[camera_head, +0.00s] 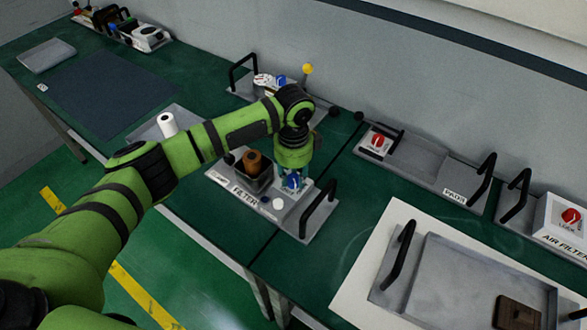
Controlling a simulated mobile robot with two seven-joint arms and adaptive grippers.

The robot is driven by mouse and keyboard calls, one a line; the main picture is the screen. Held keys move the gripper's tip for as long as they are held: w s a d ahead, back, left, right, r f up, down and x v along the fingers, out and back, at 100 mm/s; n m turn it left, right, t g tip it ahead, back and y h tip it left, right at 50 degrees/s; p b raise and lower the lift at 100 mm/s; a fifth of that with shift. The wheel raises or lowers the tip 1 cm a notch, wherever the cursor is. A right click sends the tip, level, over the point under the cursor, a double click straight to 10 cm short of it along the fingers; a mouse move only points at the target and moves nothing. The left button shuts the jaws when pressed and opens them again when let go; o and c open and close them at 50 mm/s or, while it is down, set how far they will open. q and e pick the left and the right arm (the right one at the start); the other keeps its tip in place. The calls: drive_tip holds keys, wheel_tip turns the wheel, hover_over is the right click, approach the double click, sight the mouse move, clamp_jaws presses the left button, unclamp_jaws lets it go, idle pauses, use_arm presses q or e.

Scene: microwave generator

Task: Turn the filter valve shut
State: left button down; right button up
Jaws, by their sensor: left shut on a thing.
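The filter station (233,189) is a grey tray labelled FILTER on the green table, with a black handle (319,207) at its right end. A blue valve knob (293,182) sits on a light block on this tray. My left gripper (293,174) points down from above and is shut on the blue valve knob. The fingers and part of the knob are small and partly hidden by the wrist. A dark box with a brown cylinder (253,161) stands on the tray to the left of the knob. My right gripper is not in view.
A white roll (167,124) stands on a grey plate to the left. Behind my arm is a tray with a yellow ball-topped lever (307,69). To the right are red-knob units, including the air filter box (568,218), and a large grey tray (470,285). The wall runs behind.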

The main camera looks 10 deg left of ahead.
sight(293, 178)
use_arm(q)
drive_tip(key=m+p, duration=0.1)
drive_tip(key=m, duration=0.3)
drive_tip(key=shift+m, duration=0.3)
drive_tip(key=m+p, duration=0.1)
drive_tip(key=m, duration=0.4)
drive_tip(key=shift+m, duration=0.4)
drive_tip(key=c, duration=0.9)
unclamp_jaws()
wheel_tip(293, 178, up, 12)
drive_tip(key=shift+f, duration=0.1)
